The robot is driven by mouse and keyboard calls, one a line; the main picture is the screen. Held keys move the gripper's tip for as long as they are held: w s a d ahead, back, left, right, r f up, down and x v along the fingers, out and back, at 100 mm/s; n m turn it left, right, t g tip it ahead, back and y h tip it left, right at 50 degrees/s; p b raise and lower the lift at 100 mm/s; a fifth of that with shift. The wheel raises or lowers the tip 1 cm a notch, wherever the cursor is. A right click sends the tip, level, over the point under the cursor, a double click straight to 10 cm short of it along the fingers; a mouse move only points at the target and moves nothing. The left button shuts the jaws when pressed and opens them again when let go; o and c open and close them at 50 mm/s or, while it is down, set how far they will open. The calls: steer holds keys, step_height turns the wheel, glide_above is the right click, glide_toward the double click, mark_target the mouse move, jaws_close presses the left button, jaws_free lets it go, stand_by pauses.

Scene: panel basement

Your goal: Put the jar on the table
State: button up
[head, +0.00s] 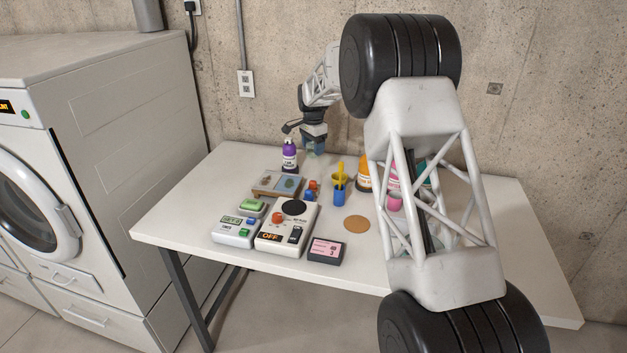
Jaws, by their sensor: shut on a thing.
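My gripper (314,143) is above the back edge of the white table (345,261), just right of a purple bottle (289,157). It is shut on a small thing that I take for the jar. The held thing is mostly hidden by the fingers and blends with their blue-grey colour, so its shape is unclear. I cannot tell whether it touches the tabletop.
A scale-like device (286,231), a timer (235,232), a pink-screened box (326,250) and a yellow-and-blue cup (339,190) stand on the table. A cork coaster (357,224) lies bare. An orange bottle (364,178) is partly behind my arm. A washing machine (70,180) stands left.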

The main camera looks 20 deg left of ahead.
steer(key=shift+w, duration=0.35)
steer(key=shift+f, duration=0.1)
steer(key=shift+f, duration=3.1)
steer(key=shift+f, duration=1.9)
steer(key=o, duration=1.1)
steer(key=shift+f, duration=0.1)
steer(key=shift+c, duration=0.2)
